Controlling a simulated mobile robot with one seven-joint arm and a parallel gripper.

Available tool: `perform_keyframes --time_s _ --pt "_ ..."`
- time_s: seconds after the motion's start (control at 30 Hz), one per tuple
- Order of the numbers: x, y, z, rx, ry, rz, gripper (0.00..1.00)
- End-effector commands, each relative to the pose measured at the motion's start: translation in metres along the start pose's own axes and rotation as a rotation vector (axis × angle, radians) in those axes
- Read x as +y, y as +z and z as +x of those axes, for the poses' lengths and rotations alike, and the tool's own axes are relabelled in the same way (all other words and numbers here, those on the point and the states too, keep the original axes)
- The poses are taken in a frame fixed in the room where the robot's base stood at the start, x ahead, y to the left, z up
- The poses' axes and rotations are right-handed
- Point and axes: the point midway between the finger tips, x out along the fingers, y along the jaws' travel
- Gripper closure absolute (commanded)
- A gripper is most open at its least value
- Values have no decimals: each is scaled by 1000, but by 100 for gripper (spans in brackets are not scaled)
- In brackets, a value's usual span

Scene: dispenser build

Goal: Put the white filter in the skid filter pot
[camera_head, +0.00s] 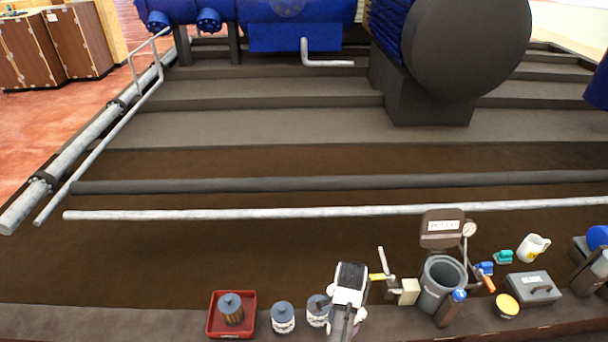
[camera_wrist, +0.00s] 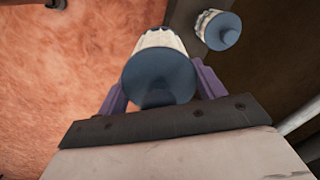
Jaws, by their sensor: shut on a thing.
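My gripper (camera_wrist: 160,88) is shut on a white filter (camera_wrist: 157,72), with one purple finger on each side of it. The filter has a blue-grey round cap and a white pleated body. In the head view this filter (camera_head: 317,309) is partly hidden by my wrist (camera_head: 348,284). A second white filter (camera_head: 283,319) stands on the ledge to its left and also shows in the wrist view (camera_wrist: 221,31). The skid filter pot (camera_head: 429,300) is a grey, open-topped vessel right of my gripper. Its inside looks empty, though the bottom is hard to see.
Around the pot are a yellow-handled valve (camera_head: 378,277), a brown lid-like part (camera_head: 441,240) with a label, and a gauge (camera_head: 469,230). A grey box (camera_head: 533,285), yellow-topped tin (camera_head: 507,306) and mug (camera_head: 533,247) stand further right.

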Motion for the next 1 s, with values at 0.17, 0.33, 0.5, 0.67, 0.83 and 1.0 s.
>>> perform_keyframes --time_s 0.17,0.33,0.5,0.67,0.83,1.0 --pt "-42 30 22 -1 1 -454 57" --pt "-68 56 39 -1 1 -798 57" --pt "-81 70 48 0 1 -988 57" --pt "-84 74 50 1 0 -1040 57" --pt "-84 74 50 1 1 -1040 57" --pt "-84 74 50 1 1 -1040 57"
